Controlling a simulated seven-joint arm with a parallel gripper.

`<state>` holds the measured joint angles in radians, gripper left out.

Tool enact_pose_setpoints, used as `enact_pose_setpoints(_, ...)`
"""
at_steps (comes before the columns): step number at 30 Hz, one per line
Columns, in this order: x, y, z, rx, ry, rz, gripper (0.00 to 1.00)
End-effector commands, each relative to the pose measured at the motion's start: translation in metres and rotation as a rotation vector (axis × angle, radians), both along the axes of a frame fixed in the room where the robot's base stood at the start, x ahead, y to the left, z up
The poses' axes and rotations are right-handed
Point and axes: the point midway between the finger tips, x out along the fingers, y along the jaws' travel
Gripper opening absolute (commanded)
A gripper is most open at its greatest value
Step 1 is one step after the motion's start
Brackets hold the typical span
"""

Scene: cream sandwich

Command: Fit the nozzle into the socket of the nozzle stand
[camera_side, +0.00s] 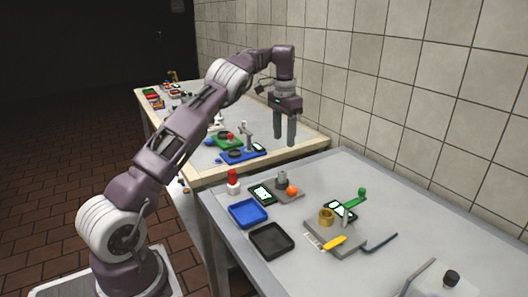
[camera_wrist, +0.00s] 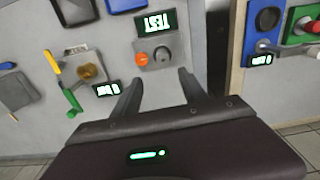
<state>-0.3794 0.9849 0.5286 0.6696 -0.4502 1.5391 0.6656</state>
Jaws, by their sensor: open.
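My gripper (camera_side: 285,140) is open and empty, fingers pointing down, above the back edge of the near table. Its two fingers also show in the wrist view (camera_wrist: 160,88). No part is labelled as the nozzle or nozzle stand, so I cannot tell which they are. A small grey plate (camera_side: 293,196) bears an upright grey round piece (camera_side: 282,179) and an orange ball (camera_side: 292,190). In the wrist view the grey round piece (camera_wrist: 162,56) lies ahead of the fingertips. A brass ring-like cup (camera_side: 326,217) stands on another grey base (camera_side: 330,238); it also shows in the wrist view (camera_wrist: 90,72).
A red-topped white piece (camera_side: 233,181), a blue tray (camera_side: 247,222) and a black tray (camera_side: 271,254) line the table's left side. A yellow lever (camera_side: 335,243) and a green-ended lever (camera_side: 354,200) flank the brass cup. A TEST display (camera_side: 262,194) adjoins the plate.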

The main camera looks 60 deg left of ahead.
Motion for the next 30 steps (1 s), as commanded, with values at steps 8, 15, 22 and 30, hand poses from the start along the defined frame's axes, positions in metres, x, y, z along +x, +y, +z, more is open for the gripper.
enact_pose_setpoints(8,-0.087,-0.126,0.146,-0.076,-0.221,0.134,0.51)
enact_pose_setpoints(15,-0.260,-0.254,0.147,-0.062,-0.374,0.039,0.51)
enact_pose_setpoints(22,-0.345,-0.280,0.092,0.005,-0.464,-0.030,0.51)
enact_pose_setpoints(30,-0.351,-0.280,0.087,0.010,-0.468,-0.032,0.51)
